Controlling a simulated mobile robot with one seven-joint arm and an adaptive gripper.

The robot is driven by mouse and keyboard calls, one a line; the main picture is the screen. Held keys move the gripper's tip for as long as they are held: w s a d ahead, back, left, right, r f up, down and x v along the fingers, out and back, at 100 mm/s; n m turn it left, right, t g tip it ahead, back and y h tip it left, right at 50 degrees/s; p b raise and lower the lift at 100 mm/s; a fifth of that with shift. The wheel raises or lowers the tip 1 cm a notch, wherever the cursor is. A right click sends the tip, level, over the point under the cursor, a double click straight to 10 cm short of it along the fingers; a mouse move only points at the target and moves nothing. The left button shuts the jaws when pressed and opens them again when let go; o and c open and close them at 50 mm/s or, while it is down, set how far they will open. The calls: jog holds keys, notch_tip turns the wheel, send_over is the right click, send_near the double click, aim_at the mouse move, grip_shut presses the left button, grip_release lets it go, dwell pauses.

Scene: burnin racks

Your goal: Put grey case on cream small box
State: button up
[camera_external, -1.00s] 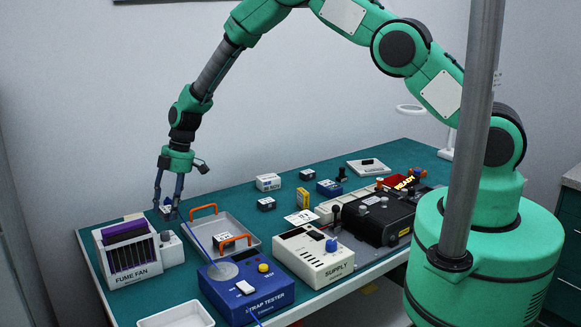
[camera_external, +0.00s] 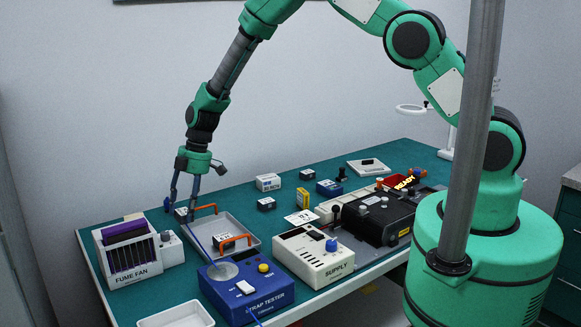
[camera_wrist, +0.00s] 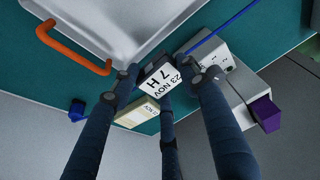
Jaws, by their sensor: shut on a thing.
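My gripper (camera_external: 183,208) is shut on a small dark grey case with a white top label (camera_external: 181,214), just left of the metal tray. In the wrist view the grey case (camera_wrist: 162,76) sits between my finger ends, its label reading "23 NOV 7 H". A cream small box (camera_wrist: 139,112) lies near the table edge in the wrist view, beyond the held case and partly hidden by my fingers. In the external view a cream top, probably this box (camera_external: 133,216), shows behind the fume fan. The held case appears apart from it.
A metal tray (camera_external: 238,222) with orange handles is right of my gripper. The fume fan (camera_external: 130,255) with purple plates and a grey unit (camera_external: 171,250) stand left. A small blue thing (camera_wrist: 77,109) is by the table edge. A blue strap tester (camera_external: 245,290) stands in front.

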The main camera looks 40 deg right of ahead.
jog(key=shift+w+a+m, duration=0.1)
jog(key=shift+m, duration=0.2)
dwell(0.4)
jog(key=m, duration=0.2)
jog(key=w+a+m+t+b, duration=0.1)
jog(key=shift+m+h, duration=0.4)
jog(key=shift+w+a+r+m+t+h+b, duration=0.2)
jog(key=shift+w+a+m+b, duration=0.25)
jog(key=shift+m, duration=0.75)
jog(key=shift+w+a+m+t+h+b, duration=0.1)
jog(key=shift+w+a+m+t+b, duration=0.25)
jog(key=shift+m, duration=0.85)
jog(key=shift+a, duration=0.1)
jog(key=shift+w+a+f+p, duration=0.25)
jog(key=shift+w+a, duration=1.2)
jog(key=shift+w, duration=0.8)
jog(key=shift+w+a+f+p, duration=0.1)
jog(key=shift+w+a+f, duration=0.15)
jog(key=shift+w+a, duration=1.6)
jog(key=shift+w+a+f+p, duration=0.25)
jog(key=shift+w+a, duration=0.75)
jog(key=shift+w, duration=1.65)
jog(key=shift+c, duration=0.2)
jog(key=shift+f, duration=1.75)
